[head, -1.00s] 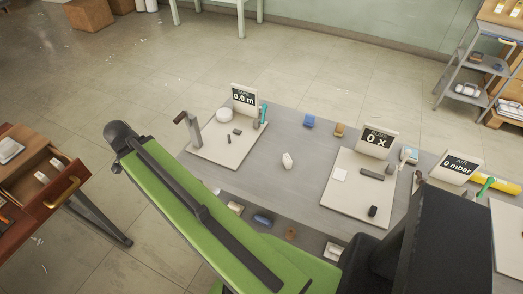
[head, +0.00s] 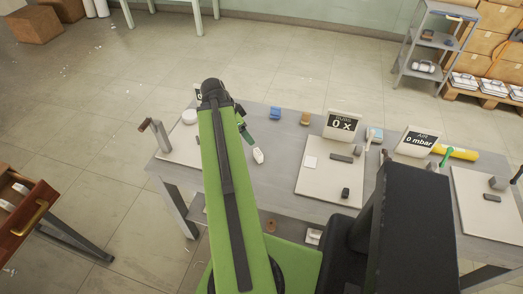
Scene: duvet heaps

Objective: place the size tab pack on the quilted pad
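A small white item (head: 258,155) lies on the grey table (head: 285,140) just right of my raised green arm. I cannot tell whether it is the size tab pack. The lower part of my arm, dark with a green link, hangs down beside the arm and ends close above or at this white item. My gripper is too small and too covered there to make out, so I cannot tell if it is open or holds anything. I cannot pick out a quilted pad for certain in this view.
A pale board (head: 320,185) carries a "0 x" display (head: 342,125) and small blocks. Another pale board (head: 180,150) is partly behind my arm. A blue block (head: 275,113) and a tan block (head: 305,118) stand at the back edge. An open drawer (head: 22,205) is at left.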

